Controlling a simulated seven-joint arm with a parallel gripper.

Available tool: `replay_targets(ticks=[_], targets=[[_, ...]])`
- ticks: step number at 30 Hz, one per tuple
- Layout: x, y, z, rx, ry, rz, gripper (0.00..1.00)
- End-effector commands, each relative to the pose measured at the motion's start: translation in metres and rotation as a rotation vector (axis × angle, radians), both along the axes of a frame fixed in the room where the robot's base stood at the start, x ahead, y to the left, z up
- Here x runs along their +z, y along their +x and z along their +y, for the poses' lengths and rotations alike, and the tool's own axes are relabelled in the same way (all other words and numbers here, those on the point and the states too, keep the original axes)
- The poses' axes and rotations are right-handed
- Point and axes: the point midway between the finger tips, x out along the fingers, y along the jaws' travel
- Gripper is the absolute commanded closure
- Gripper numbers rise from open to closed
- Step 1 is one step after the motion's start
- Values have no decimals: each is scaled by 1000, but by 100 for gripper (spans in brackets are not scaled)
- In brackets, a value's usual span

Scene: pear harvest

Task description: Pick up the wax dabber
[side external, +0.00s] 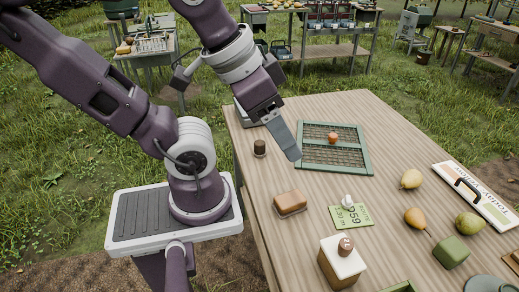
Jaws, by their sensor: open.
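I cannot tell for sure which small thing is the wax dabber. A short dark brown cylinder (260,148) stands near the table's left edge and may be it. A brown rounded knob (345,246) on a pale-topped wooden box (343,263) near the front is another candidate. My gripper (291,152) points down above the table, between the dark cylinder and the green-framed mesh tray (366,161). It is open and seen edge-on, with nothing visible in it. Its fingertips overlap the tray's left edge in the picture.
A brown block (290,202) lies in front of my gripper. A green price card (351,216) carries a small white object. An orange-red fruit (333,138) sits in the tray. Several pears, a green block (451,252) and a white sign (477,195) occupy the right side.

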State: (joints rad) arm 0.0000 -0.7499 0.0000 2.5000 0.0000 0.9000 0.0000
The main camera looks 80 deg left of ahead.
Motion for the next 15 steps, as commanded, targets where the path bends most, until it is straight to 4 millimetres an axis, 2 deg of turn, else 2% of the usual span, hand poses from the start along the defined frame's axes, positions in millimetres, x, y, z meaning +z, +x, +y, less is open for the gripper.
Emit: replay_targets(ticks=[2,4,5,8,9,11,12,14,15], targets=[[1,5,1,20,-12,10,37],[3,23,8,97,-60,47,37],[3,36,13,152,-91,69,37],[-6,92,54,414,-224,153,37],[-15,114,80,536,-274,181,37],[-36,140,125,722,-336,217,37],[-54,153,158,850,-371,239,37],[-88,161,212,1040,-409,269,37],[-113,159,248,1164,-427,287,37]])
